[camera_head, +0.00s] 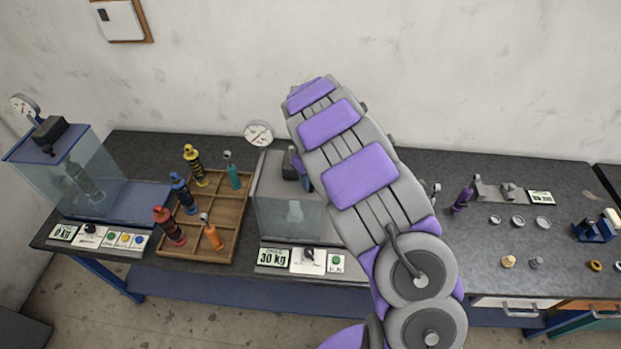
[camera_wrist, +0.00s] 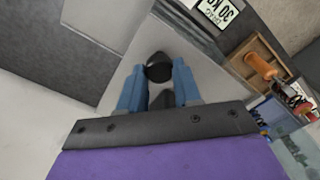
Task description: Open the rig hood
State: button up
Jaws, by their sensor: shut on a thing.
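The middle rig has a clear hood (camera_head: 288,215) that stands down over it, with a grey part inside. My arm covers the rig's right side in the head view. My gripper (camera_wrist: 158,85) has blue fingers on both sides of a black rounded knob (camera_wrist: 158,67) in the wrist view, and it is shut on it. I cannot tell from these views which part of the rig the knob belongs to.
A wooden tray (camera_head: 240,232) of several coloured shock absorbers lies left of the rig. Another clear-covered rig (camera_head: 75,180) stands at the far left. A pressure gauge (camera_head: 258,133) stands behind the middle rig. Small rings and parts lie on the grey bench (camera_head: 470,250) to the right.

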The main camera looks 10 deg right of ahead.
jog(key=shift+c, duration=0.7)
grip_shut()
jog(key=s+d+b, duration=0.1)
jog(key=s+d, duration=0.2)
jog(key=d, duration=0.6)
jog(key=s+d+b, duration=0.2)
jog(key=s+d, duration=0.1)
jog(key=d, duration=0.6)
jog(key=shift+d, duration=0.25)
jog(key=shift+s, duration=0.1)
jog(key=o, duration=1.1)
grip_release()
notch_tip(320, 180, up, 17)
jog(key=shift+r+b, duration=0.1)
jog(key=shift+b, duration=0.7)
